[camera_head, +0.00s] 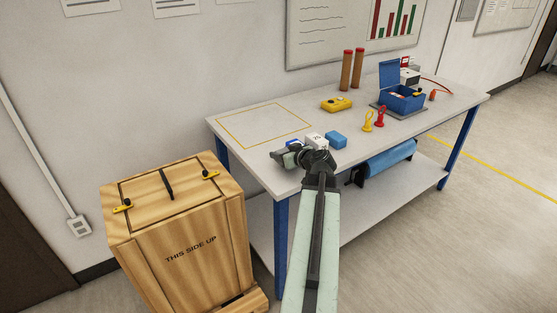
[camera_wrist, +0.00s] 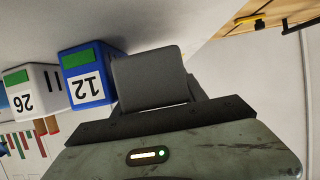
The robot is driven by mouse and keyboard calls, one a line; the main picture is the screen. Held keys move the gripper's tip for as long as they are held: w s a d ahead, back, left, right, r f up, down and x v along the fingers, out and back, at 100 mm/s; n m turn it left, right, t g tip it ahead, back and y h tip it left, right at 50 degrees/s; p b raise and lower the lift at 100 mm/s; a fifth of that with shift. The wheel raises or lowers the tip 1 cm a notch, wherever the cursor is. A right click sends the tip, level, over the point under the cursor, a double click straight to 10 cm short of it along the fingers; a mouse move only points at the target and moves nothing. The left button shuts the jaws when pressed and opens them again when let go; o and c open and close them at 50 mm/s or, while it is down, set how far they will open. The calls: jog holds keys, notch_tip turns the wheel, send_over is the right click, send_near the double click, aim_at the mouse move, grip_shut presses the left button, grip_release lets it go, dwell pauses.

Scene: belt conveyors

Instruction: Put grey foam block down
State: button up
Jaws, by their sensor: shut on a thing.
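My gripper (camera_head: 284,157) is over the front left part of the white table (camera_head: 335,163), near its front edge. In the wrist view my gripper is shut on a dark grey block, the grey foam block (camera_wrist: 150,77), which hides most of the fingers. In the head view the block is hard to tell from the gripper. Beside it are a blue cube (camera_wrist: 87,75) marked 12 and a white cube (camera_wrist: 30,88) marked 26, both with green patches. I cannot tell whether the block touches the table.
A yellow-outlined rectangle (camera_head: 249,115) on the table is empty. A plain blue block (camera_head: 336,140), a yellow device (camera_head: 336,104), brown tubes (camera_head: 347,70) and a blue open box (camera_head: 401,98) stand to the right. A wooden crate (camera_head: 185,235) stands left of the table.

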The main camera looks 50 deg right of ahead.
notch_tip(320, 180, down, 3)
jog(key=shift+f+b, duration=0.2)
jog(key=shift+b, duration=0.95)
jog(key=shift+w+a+r, duration=0.2)
jog(key=shift+r, duration=0.05)
jog(key=shift+f, duration=0.2)
jog(key=o, duration=1)
jog(key=shift+r, duration=0.1)
jog(key=shift+o, duration=0.2)
